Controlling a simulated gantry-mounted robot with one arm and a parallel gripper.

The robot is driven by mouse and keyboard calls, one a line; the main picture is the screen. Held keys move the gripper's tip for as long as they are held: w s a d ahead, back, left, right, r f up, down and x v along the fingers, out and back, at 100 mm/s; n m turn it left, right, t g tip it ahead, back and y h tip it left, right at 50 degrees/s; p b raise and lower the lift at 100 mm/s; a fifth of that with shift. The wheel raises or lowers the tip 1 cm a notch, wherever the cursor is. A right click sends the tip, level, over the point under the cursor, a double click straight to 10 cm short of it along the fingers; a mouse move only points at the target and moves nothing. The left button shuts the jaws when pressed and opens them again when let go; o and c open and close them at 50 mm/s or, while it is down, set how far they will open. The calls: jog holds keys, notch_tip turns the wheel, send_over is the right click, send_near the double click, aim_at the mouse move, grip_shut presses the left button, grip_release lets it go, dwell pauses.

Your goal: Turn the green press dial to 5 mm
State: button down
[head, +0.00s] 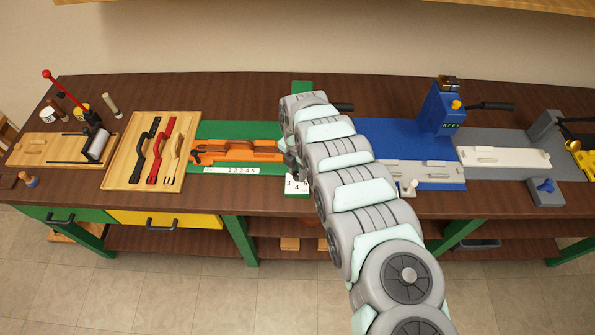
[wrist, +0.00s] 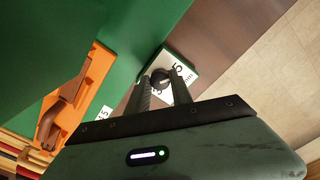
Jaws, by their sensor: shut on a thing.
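The green press (head: 302,88) stands behind my arm, which hides most of it. Its dial is a small dark knob (wrist: 160,76) on a white number plate (wrist: 181,60); in the head view the plate (head: 297,189) shows at the bench front, with 3 and 4 readable. My gripper (wrist: 164,82) is shut on the dial knob, one finger on each side. In the wrist view, a 5 shows beside the right finger and a 3 near the left finger. I cannot tell which number the knob points at.
An orange fixture (head: 238,151) with a numbered strip (head: 231,170) lies left of the dial. A blue press (head: 440,108) and grey fixtures stand right of my arm. The floor in front is clear.

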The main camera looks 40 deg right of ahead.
aim_at(297, 174)
jog(key=shift+n, duration=0.3)
jog(key=c, duration=1.1)
grip_release()
notch_tip(297, 174, up, 11)
jog(key=shift+f+b, duration=0.1)
jog(key=shift+b, duration=0.45)
jog(key=shift+w, duration=0.1)
